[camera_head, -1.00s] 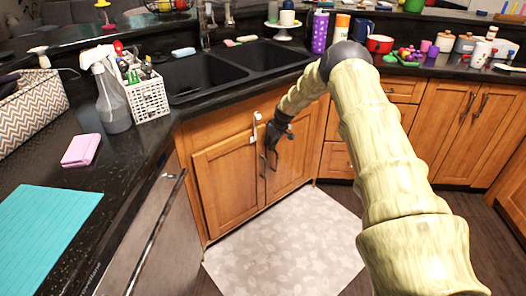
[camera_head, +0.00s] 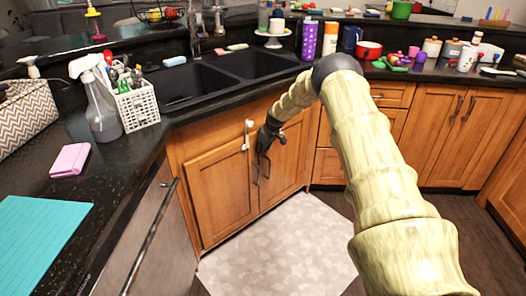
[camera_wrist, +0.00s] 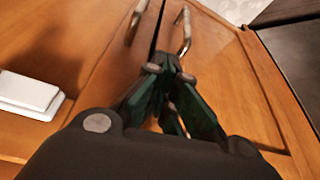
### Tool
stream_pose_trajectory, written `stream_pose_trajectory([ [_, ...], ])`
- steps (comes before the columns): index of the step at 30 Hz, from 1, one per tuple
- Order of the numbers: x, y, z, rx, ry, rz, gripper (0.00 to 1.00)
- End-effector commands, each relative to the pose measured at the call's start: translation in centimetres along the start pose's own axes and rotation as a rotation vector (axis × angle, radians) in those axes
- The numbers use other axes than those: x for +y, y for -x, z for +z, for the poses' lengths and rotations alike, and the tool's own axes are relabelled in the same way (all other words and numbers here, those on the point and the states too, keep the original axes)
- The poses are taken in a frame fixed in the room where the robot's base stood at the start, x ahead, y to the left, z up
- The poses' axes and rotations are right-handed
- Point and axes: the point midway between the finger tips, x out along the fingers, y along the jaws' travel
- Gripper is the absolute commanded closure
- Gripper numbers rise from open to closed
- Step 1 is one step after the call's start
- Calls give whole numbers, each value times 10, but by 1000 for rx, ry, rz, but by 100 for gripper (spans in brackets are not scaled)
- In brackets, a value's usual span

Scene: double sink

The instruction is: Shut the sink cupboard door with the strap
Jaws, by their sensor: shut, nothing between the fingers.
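The wooden sink cupboard has a left door (camera_head: 220,190) and a right door (camera_head: 286,165) below the sink. Both look about flush, but a dark line runs between them in the wrist view; I cannot tell if one is slightly ajar. A white strap-like piece (camera_head: 247,134) hangs near the top of the left door; a white block (camera_wrist: 28,96) shows at the wrist view's left. My gripper (camera_head: 263,158) is shut and empty in front of the doors, close to the metal handles (camera_wrist: 183,30). In the wrist view its dark green fingers (camera_wrist: 174,70) point toward the handles; contact is unclear.
A dishwasher front with a bar handle (camera_head: 155,238) stands left of the cupboard. A pale patterned mat (camera_head: 285,250) lies on the floor before it. The black counter (camera_head: 120,175) edge and double sink (camera_head: 215,78) are above. Drawers (camera_head: 330,166) stand to the right.

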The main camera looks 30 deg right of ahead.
Motion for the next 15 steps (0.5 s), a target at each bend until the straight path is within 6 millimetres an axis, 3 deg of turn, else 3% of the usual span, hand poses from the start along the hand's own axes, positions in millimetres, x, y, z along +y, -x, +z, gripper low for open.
stream_pose_trajectory([
  [2,-5,7,-6,12,5,-1,100],
  [8,-4,15,21,3,-1,-4,100],
  [15,-11,41,16,1,8,-6,100],
])
